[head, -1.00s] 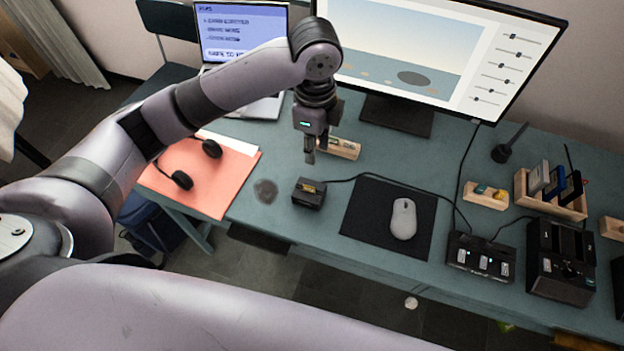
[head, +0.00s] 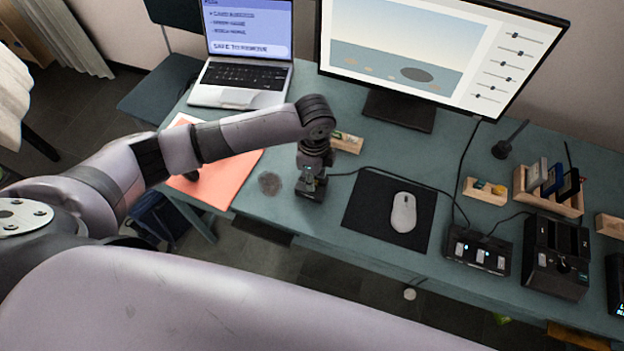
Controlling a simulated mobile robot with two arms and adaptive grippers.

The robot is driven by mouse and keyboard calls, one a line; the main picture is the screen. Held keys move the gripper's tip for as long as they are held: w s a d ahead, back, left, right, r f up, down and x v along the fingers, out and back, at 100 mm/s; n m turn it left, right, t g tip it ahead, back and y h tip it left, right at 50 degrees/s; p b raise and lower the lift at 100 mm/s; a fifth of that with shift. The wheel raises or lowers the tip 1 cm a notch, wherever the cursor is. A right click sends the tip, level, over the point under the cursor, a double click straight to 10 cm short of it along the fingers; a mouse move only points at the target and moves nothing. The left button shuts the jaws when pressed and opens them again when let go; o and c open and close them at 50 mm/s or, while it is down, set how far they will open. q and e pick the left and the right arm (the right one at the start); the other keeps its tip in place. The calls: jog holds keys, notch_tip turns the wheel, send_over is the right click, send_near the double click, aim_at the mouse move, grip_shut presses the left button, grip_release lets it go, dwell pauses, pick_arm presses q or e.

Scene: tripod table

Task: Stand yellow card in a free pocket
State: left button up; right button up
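My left gripper (head: 312,176) points down over a small black card reader (head: 308,192) left of the mouse pad. Its fingertips are hard to make out against the reader, so I cannot tell whether they hold anything. A yellow edge showed on the reader earlier; the gripper covers that spot now. The wooden rack (head: 549,204) at the right holds several dark and pale cards standing in pockets. I cannot tell from here which pockets are free. A small wooden tray (head: 485,197) left of it has small yellow and teal pieces. My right gripper is out of view.
A wooden block (head: 347,143) lies behind my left gripper. The mouse pad (head: 369,208) with a mouse (head: 403,213), a switch box (head: 478,253) and a black dock (head: 556,262) fill the front right. Cables cross the table. The monitor (head: 435,55) and laptop (head: 243,85) stand behind.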

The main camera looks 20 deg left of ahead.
pick_arm(q)
jog(key=shift+f, duration=0.3)
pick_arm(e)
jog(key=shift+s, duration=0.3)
pick_arm(q)
jog(key=shift+c, duration=0.2)
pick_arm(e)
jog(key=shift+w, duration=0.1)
pick_arm(q)
jog(key=shift+c, duration=1.3)
grip_shut()
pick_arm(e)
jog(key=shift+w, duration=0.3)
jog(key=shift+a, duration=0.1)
pick_arm(q)
jog(key=shift+r, duration=0.1)
